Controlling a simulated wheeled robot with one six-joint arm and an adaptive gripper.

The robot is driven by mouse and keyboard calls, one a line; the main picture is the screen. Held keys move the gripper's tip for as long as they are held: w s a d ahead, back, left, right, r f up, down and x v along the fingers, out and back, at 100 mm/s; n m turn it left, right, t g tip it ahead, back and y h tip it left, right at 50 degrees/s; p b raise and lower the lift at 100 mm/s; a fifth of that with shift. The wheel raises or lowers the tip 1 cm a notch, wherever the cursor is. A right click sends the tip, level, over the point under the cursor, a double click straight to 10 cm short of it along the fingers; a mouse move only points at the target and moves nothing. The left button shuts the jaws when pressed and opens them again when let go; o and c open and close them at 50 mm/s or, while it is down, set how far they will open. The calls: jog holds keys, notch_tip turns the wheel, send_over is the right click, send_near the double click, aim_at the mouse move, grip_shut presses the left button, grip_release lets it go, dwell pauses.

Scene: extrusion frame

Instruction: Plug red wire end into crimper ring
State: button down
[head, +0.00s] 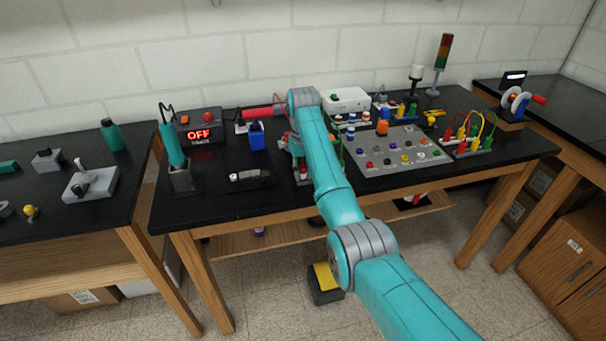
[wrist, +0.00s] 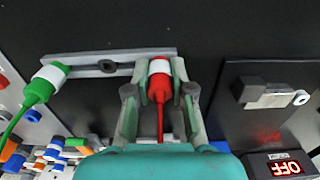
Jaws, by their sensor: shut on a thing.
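The red wire end (wrist: 159,86) is a red plug with a white band, and its red wire trails back towards my wrist. In the wrist view my gripper (wrist: 159,92) has a finger on each side of it and is shut on it. The plug's tip is at a grey holder bar (wrist: 108,60); whether it is seated there or just clear I cannot tell. A silver ring terminal (wrist: 300,97), likely the crimper ring, lies on a dark plate to the right, apart from the plug. This plate (head: 248,179) also shows in the head view, where my arm hides the gripper.
A green wire end (wrist: 45,84) sits at the left end of the bar. A box with a lit OFF sign (wrist: 280,165) is at lower right. In the head view, a blue object (head: 256,138) and a grey button panel (head: 365,160) flank my arm.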

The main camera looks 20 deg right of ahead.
aim_at(303, 167)
jog(key=shift+r, duration=0.2)
jog(key=shift+r, duration=2.75)
jog(key=shift+s, duration=0.1)
